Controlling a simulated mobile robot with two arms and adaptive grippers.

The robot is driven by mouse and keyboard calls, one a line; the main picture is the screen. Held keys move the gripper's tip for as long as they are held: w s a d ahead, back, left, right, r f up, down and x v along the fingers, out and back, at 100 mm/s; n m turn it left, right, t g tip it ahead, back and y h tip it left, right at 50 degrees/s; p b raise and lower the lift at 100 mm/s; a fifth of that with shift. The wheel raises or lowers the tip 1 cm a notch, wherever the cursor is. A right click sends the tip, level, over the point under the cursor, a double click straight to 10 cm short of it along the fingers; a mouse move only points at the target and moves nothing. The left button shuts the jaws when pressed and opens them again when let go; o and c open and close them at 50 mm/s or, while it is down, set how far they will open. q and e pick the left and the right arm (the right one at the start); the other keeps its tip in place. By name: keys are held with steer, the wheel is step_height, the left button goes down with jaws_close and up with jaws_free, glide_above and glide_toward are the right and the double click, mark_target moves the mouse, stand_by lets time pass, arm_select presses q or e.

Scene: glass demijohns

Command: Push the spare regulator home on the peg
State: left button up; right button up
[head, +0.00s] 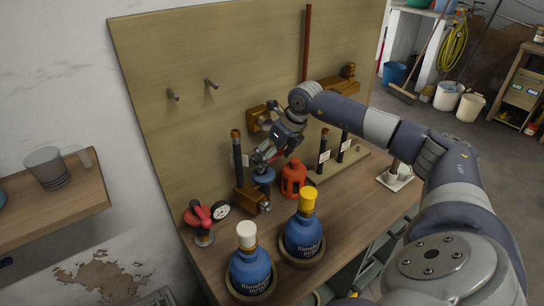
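Two bare metal pegs stick out of the upper left of the wooden board, a left peg (172,95) and a right peg (211,84). A brass fitting (257,119) sits against the board right of them, partly behind my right wrist; I cannot tell whether it is the spare regulator or how far on a peg it is. A red-handled piece with a round white gauge (221,210) stands at the bench's left end. My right gripper (266,157) points down and left, below the brass fitting and above a blue round object (263,175). Its fingers are too small to read. My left gripper is out of view.
Two blue bottles, one white-capped (250,270) and one yellow-capped (304,236), stand at the bench front. A red lantern-like object (293,178) and upright dark rods (323,155) stand near my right gripper. A wall shelf (50,210) is at left.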

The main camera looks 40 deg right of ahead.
steer(key=shift+f+b, duration=0.75)
steer(key=shift+f, duration=0.25)
stand_by(0.7)
steer(key=shift+s+a+f+b, duration=0.1)
steer(key=shift+s+f+b, duration=0.1)
steer(key=shift+f, duration=0.2)
steer(key=shift+s+a+f+b, duration=0.1)
steer(key=shift+f+b, duration=0.05)
steer(key=shift+f, duration=0.2)
stand_by(1.0)
steer(key=o, duration=1.8)
steer(key=shift+c, duration=0.2)
steer(key=shift+f, duration=0.1)
steer(key=shift+r+p, duration=0.6)
steer(key=shift+r, duration=0.35)
step_height(320, 180, up, 4)
steer(key=p, duration=0.2)
glide_above(272, 168)
steer(key=s+d, duration=0.1)
steer(key=s, duration=0.1)
steer(key=shift+r, duration=0.1)
